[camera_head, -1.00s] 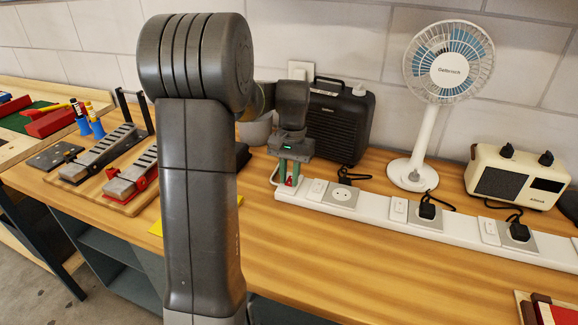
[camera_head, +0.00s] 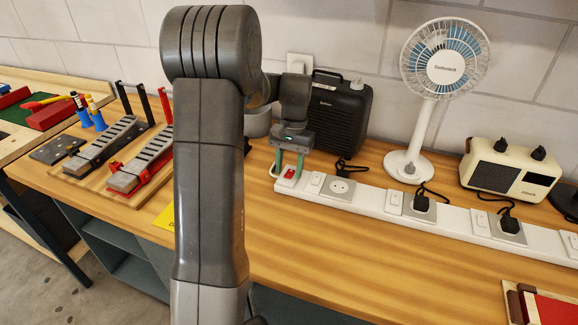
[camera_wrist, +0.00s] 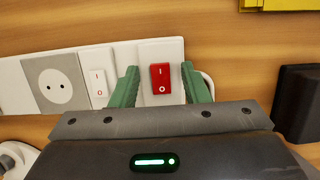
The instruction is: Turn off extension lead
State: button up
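The extension lead (camera_head: 455,220) is a long white strip lying along the bench, with grey sockets and small white switches. At its left end is a red rocker switch (camera_wrist: 161,78), marked with a line and a circle; it also shows in the head view (camera_head: 290,174). My gripper (camera_wrist: 160,85) is over this left end, its two green fingers apart on either side of the red switch with nothing between them but the switch below. I cannot tell whether the fingertips touch the strip. The gripper also shows in the head view (camera_head: 289,166).
A black heater-like box (camera_head: 338,112) stands behind my gripper. A white fan (camera_head: 430,110) and a cream radio (camera_head: 508,172) stand behind the strip. Black plugs (camera_head: 421,203) sit in the sockets. Two sharpening-type holders (camera_head: 150,158) lie left.

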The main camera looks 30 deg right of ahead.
jog(key=shift+r, duration=0.1)
jog(key=v, duration=1.3)
jog(key=shift+r, duration=0.3)
jog(key=shift+w, duration=0.1)
jog(key=x, duration=1.4)
jog(key=shift+b, duration=0.3)
jog(key=shift+d+r, duration=0.1)
jog(key=shift+r, duration=0.1)
